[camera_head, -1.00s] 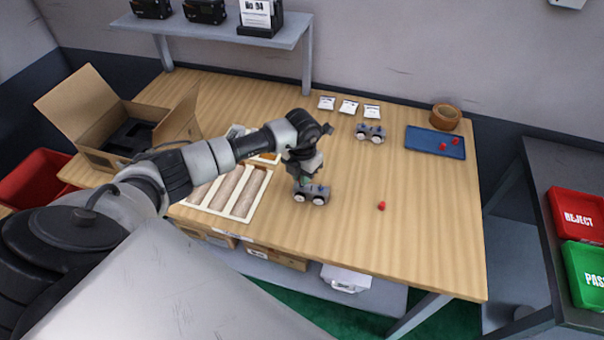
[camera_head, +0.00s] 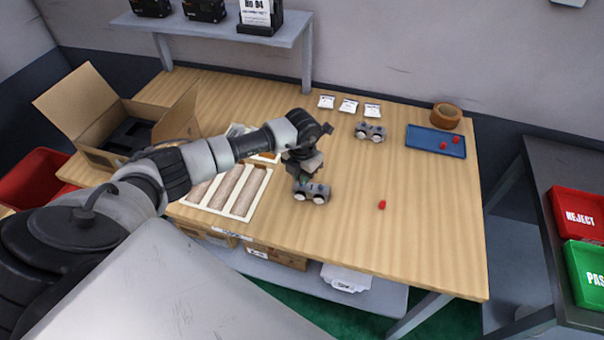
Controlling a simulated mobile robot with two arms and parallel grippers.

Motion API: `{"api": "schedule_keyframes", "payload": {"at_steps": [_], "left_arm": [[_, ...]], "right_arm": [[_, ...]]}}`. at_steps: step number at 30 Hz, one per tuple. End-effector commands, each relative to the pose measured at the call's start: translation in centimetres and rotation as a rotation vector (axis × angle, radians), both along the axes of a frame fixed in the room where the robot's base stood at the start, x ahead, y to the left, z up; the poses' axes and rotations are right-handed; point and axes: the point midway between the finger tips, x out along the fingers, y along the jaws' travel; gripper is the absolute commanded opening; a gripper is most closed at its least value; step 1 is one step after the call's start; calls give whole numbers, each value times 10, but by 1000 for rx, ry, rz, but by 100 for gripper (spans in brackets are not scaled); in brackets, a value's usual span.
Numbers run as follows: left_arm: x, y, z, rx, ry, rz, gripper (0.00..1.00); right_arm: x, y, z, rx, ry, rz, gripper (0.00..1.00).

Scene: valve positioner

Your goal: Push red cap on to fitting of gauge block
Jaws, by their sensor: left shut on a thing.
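A grey gauge block (camera_head: 317,195) with two round white dials on its front stands on the wooden table. My left gripper (camera_head: 302,178) points down at the top left of this block. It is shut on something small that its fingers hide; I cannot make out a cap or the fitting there. A loose red cap (camera_head: 382,205) lies on the table to the right. Two more red caps (camera_head: 444,146) lie in the blue tray (camera_head: 424,150). A second gauge block (camera_head: 370,132) stands further back. My right gripper is not in view.
A white-framed tray with long compartments (camera_head: 262,187) lies left of the near block. An open cardboard box (camera_head: 95,160) stands at the left. Small white packets (camera_head: 348,105) and a round wooden bowl (camera_head: 446,115) are at the back. The table's right front is clear.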

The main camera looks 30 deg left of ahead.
Motion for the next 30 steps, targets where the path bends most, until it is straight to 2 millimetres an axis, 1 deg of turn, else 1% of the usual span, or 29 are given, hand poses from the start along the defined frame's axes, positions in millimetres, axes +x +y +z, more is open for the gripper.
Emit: {"api": "schedule_keyframes", "payload": {"at_steps": [19, 30], "left_arm": [[0, 0, 0, 1, 0, 0, 0], [0, 0, -5, 0, -1, 0, 0]], "right_arm": [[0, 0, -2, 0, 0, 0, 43], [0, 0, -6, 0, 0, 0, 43]]}}
